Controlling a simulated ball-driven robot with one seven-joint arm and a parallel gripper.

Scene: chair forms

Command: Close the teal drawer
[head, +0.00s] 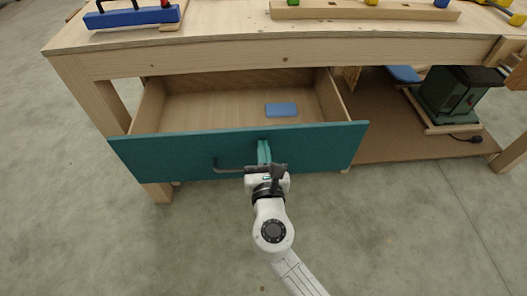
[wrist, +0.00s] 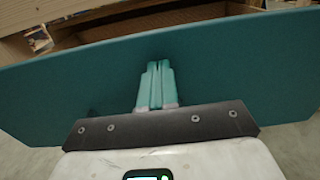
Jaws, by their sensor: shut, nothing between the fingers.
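The teal drawer (head: 180,157) is pulled out from under the wooden workbench, and its open inside shows. A blue flat block (head: 281,109) lies in it. A grey bar handle (head: 228,169) runs across the drawer front, partly hidden by my gripper. My gripper (head: 264,146) is shut and empty, with its teal fingers at the drawer front, right of the front's middle. In the wrist view the shut fingers (wrist: 158,68) point at the teal front (wrist: 225,65). I cannot tell whether the fingertips touch it.
The workbench top (head: 230,22) carries a blue tool (head: 132,17) at left and a wooden rack (head: 365,11) with coloured pieces. A lower shelf (head: 390,135) at right holds a dark green lantern-like box (head: 456,95). The concrete floor in front is clear.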

